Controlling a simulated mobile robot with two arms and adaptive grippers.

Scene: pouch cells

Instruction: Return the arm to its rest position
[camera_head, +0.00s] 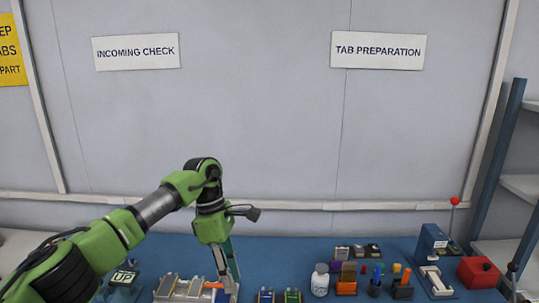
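My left arm, green and dark grey, reaches in from the left and bends down at the wrist. My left gripper (229,283) points down over the blue bench (285,250), next to a silver and tan tray-like fixture (180,290) with an orange part at its right end. Its fingers are seen from the side, so I cannot tell whether they are open, shut or touching anything. My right gripper is not in view.
Right of the gripper stand small blue and green blocks (292,296), a white bottle (320,280), holders with coloured items (402,288), a blue press (432,245) and a red box (478,272). The bench behind is clear.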

